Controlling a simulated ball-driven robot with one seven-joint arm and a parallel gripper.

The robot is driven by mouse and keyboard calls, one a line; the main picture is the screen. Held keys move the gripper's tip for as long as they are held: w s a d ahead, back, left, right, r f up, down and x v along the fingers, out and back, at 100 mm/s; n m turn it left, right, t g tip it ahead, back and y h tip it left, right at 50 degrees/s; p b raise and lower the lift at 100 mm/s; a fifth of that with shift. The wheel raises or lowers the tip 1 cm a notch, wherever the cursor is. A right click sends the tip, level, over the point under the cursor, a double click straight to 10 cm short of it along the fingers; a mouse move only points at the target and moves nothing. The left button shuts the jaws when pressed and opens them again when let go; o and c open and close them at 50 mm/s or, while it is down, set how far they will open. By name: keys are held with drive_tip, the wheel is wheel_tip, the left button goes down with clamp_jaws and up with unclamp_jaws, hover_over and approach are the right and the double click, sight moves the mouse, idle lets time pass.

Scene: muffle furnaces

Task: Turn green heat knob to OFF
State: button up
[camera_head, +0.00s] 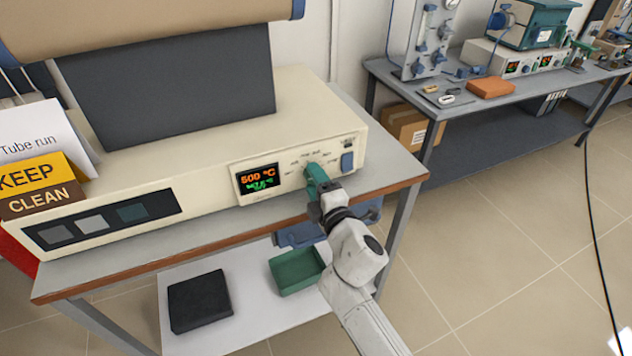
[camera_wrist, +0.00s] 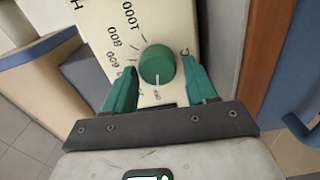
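The green heat knob (camera_wrist: 157,64) is round and sits on the cream furnace panel in the wrist view. A white pointer line on it points down in that view, toward small text too blurred to read. The marks 1000, 800 and 600 lie to its left. My gripper (camera_wrist: 160,70) has its green fingers apart, one on each side of the knob, with narrow gaps visible. In the head view my gripper (camera_head: 318,178) is at the front panel, and I cannot separate the knob from the green fingers there. The display (camera_head: 258,179) reads 500 °C.
The cream furnace base (camera_head: 210,150) stands on a grey bench with a wooden edge (camera_head: 230,237). A blue switch (camera_head: 347,161) is right of the knob. A green tray (camera_head: 296,271) and a black block (camera_head: 199,301) lie on the lower shelf. Open floor is at right.

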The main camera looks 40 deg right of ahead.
drive_tip(key=shift+o, duration=1)
drive_tip(key=b+v, duration=0.2)
drive_tip(key=v, duration=0.8)
drive_tip(key=shift+s, duration=0.4)
drive_tip(key=s+d+f+m+g, duration=0.4)
drive_tip(key=s+f+m+g, duration=0.55)
drive_tip(key=f+m, duration=0.2)
drive_tip(key=s+a+f+m+g+y, duration=0.1)
drive_tip(key=s+a+f+g+y, duration=0.1)
drive_tip(key=s, duration=0.4)
drive_tip(key=s+a+f+m+g+y, duration=0.2)
drive_tip(key=s+a+f+g, duration=0.2)
drive_tip(key=s+a+g, duration=0.1)
drive_tip(key=s+a, duration=0.1)
drive_tip(key=s, duration=0.1)
drive_tip(key=shift+s+a+f+y, duration=0.15)
drive_tip(key=shift+s+f+y, duration=0.15)
drive_tip(key=shift+y, duration=0.1)
